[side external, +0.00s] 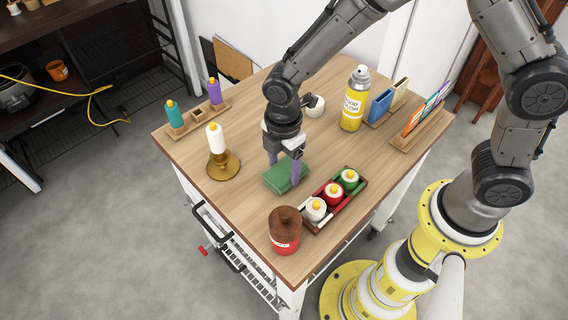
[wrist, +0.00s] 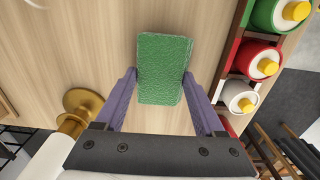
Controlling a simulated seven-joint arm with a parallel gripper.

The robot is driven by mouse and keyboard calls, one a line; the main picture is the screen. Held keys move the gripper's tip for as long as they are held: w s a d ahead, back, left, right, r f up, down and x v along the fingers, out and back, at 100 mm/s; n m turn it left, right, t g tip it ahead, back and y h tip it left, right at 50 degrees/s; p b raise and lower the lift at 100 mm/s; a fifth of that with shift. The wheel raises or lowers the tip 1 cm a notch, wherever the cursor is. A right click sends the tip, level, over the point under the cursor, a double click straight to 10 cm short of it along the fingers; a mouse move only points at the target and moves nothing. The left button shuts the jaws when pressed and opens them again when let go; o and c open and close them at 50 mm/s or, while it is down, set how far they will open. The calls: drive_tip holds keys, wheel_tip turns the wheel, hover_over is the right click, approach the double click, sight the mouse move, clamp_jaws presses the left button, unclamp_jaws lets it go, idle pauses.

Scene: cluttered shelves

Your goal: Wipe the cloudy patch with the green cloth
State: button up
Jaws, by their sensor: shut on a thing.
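The green cloth (side external: 286,178) looks like a thick folded pad, low over the middle of the wooden table top. My gripper (side external: 284,170) points down with its purple fingers on either side of the cloth, shut on it. In the wrist view the cloth (wrist: 164,68) sits between the two fingertips (wrist: 161,76) and extends beyond them. I cannot tell whether its underside touches the table. I cannot make out the cloudy patch in either view.
A tray of bottles (side external: 340,196) stands close right of the cloth, with a brown-topped red jar (side external: 285,231) in front. A brass candlestick (side external: 223,167) is to the left. A yellow spray can (side external: 354,100) and white round object (side external: 315,106) stand behind. Bare wood surrounds the cloth.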

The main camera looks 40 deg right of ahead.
drive_tip(key=shift+r, duration=3.35)
